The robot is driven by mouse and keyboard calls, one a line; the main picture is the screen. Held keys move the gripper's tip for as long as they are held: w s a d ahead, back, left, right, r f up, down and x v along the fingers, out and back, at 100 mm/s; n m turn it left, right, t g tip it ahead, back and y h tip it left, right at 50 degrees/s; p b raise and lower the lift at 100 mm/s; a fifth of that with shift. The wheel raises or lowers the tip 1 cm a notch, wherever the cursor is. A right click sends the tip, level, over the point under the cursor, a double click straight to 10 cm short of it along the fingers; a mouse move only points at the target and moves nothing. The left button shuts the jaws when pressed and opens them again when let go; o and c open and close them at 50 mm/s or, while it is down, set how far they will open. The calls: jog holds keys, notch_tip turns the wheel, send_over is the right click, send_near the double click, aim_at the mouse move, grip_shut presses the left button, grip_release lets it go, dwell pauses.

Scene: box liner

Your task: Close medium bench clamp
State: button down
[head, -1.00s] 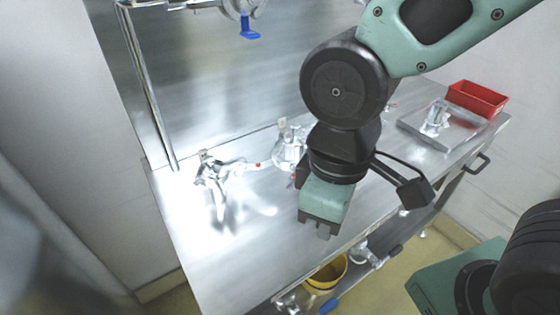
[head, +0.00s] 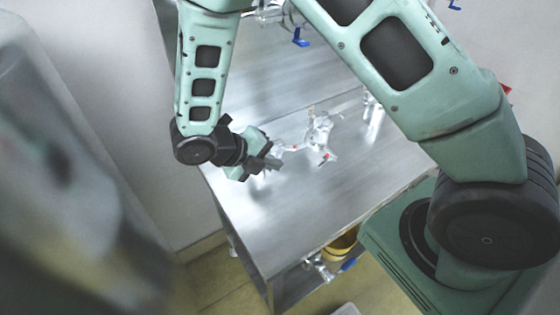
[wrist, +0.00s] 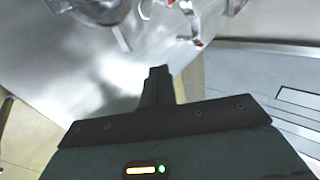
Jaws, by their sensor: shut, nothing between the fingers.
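I cannot tell which is the medium one. My gripper (head: 272,163) is low over the left part of the bench, its fingers pointing right. In the wrist view the fingers (wrist: 157,74) are together and empty. Metal clamp parts with red tips (wrist: 190,16) show beyond them; contact is unclear.
A pipe fitting with a blue handle (head: 300,38) is at the back wall. A yellow bucket (head: 341,246) sits on the shelf below the bench. The front left of the bench top is clear. My upper arm covers the right end.

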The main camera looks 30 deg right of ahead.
jog(key=p+x, duration=0.2)
jog(key=x, duration=0.6)
jog(key=shift+s+d, duration=0.2)
jog(key=shift+s+d+f+p, duration=0.15)
jog(key=shift+d+p, duration=0.25)
jog(key=shift+d, duration=0.65)
jog(key=shift+w+d+f+p, duration=0.1)
jog(key=shift+d+p, duration=0.25)
jog(key=shift+d, duration=0.75)
jog(key=shift+s, duration=0.1)
